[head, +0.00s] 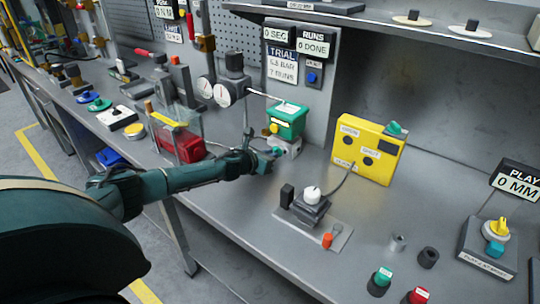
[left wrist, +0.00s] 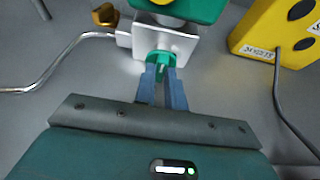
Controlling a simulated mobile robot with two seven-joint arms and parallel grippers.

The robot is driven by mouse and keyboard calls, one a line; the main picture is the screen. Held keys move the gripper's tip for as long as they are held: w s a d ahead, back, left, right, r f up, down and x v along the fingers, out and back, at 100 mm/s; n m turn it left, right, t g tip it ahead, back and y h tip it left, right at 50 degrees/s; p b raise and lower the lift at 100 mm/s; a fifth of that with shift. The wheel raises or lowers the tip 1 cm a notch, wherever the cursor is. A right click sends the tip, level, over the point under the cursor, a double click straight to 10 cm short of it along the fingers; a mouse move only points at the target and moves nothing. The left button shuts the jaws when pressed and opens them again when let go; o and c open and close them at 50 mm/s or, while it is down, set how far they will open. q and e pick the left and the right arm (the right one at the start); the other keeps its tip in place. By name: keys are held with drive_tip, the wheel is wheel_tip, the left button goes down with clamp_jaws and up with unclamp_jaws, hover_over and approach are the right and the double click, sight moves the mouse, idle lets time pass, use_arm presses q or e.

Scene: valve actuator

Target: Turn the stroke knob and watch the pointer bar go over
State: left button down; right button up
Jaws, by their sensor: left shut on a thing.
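My left gripper (head: 273,154) reaches in from the left to the foot of a green actuator box (head: 287,121). In the left wrist view its blue fingers (left wrist: 163,79) are closed on a small green knob (left wrist: 161,61). The knob sits at the front of a pale metal block (left wrist: 181,46) under the green box, which shows at the top edge (left wrist: 205,10). I take this for the stroke knob; no label on it is readable. In the head view the fingers mostly hide it. I cannot clearly make out a pointer bar. My right gripper is out of view.
A yellow control box (head: 367,150) with a cable stands to the right. A plate with a white-knobbed device (head: 312,195) lies in front of it. A red block (head: 182,149) stands left, near my forearm.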

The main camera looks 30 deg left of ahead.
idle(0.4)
use_arm(q)
drive_tip(key=c, duration=1.5)
unclamp_jaws()
drive_tip(key=shift+o, duration=0.2)
drive_tip(key=b+v, duration=0.1)
drive_tip(key=v, duration=1)
drive_tip(key=shift+s+a, duration=0.15)
drive_tip(key=shift+s, duration=0.1)
drive_tip(key=shift+s+r, duration=0.35)
drive_tip(key=shift+s, duration=0.2)
drive_tip(key=shift+s+r, duration=0.15)
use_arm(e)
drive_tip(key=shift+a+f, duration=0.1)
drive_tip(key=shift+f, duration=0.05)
use_arm(q)
drive_tip(key=shift+s, duration=0.1)
